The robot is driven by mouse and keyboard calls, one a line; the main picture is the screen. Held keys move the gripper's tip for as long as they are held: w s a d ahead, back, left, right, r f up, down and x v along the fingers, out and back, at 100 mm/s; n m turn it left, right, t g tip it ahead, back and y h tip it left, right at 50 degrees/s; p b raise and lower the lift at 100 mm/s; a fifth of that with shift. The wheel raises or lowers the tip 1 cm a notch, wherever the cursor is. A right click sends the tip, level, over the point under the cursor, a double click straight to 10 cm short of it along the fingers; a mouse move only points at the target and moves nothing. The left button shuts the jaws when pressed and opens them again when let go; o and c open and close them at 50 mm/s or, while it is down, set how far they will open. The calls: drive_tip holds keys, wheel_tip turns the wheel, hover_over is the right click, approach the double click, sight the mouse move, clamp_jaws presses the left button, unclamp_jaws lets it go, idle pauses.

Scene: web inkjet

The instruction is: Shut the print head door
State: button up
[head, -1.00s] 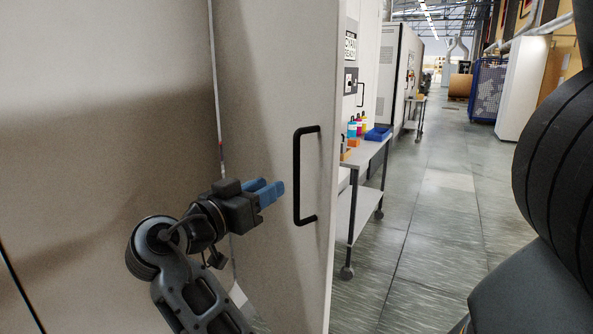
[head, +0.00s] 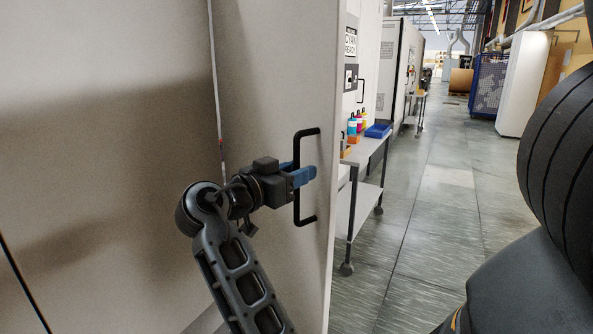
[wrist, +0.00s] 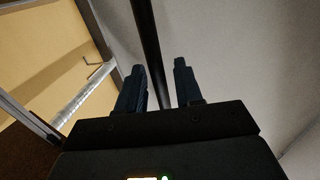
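The print head door (head: 270,90) is a tall pale panel standing at an angle in the head view, with a black bar handle (head: 307,134) near its right edge. My gripper (head: 303,174) has its blue fingers at the middle of the handle. In the wrist view the black handle bar (wrist: 148,40) runs between the two dark blue fingers (wrist: 160,85), with a gap on both sides of it. The fingers are open around the bar. The door's pale face (wrist: 230,50) fills the right of the wrist view.
A grey trolley (head: 368,165) with colored bottles (head: 356,125) and a blue tray (head: 378,131) stands beyond the door's right edge. The aisle floor (head: 430,230) is clear. A blue mesh cage (head: 488,85) and a white cabinet (head: 522,85) stand farther back.

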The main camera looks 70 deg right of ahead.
clamp_jaws()
idle(0.6)
